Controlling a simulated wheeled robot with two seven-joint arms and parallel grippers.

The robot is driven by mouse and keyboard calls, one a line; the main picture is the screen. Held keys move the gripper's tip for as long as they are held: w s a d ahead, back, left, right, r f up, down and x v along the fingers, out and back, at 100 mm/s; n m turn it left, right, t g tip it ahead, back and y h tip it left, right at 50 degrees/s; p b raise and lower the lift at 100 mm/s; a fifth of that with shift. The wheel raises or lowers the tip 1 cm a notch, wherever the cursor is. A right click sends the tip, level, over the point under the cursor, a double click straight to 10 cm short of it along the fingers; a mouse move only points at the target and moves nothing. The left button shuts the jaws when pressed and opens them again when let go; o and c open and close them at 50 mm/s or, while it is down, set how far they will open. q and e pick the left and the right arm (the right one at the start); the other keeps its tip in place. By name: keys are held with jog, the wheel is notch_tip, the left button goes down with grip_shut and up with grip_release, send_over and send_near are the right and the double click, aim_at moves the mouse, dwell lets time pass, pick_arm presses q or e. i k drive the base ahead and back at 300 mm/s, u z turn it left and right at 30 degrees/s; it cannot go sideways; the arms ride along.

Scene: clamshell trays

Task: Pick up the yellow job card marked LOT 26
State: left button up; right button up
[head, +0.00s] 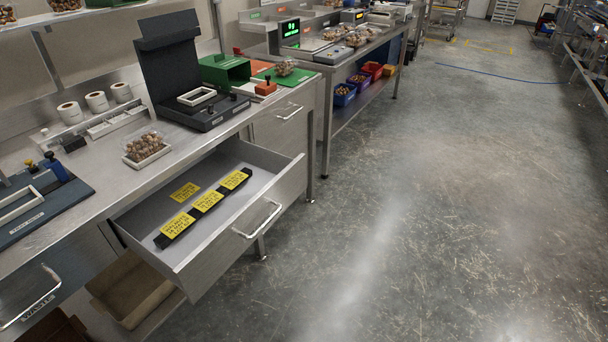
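Several yellow job cards lie in an open steel drawer (258,205) below the bench top. Three cards sit in a row along a black strip (191,221): a far card (234,179), a middle card (207,201) and a near card (178,225). Another card (185,191) lies flat on the drawer floor, apart from the strip and to its left. Each has dark print, too small to read, so I cannot tell which one is marked LOT 26. Neither of my grippers is in the head view.
The bench top (92,178) carries a clamshell tray of brown items (146,148), white rolls (97,102) and a black press (203,107). The drawer handle (258,220) juts toward the aisle. The concrete floor (420,200) to the right is clear.

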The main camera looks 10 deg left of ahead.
aim_at(237, 177)
jog(key=z, duration=0.55)
jog(key=i, duration=3.4)
jog(key=u, duration=4.3)
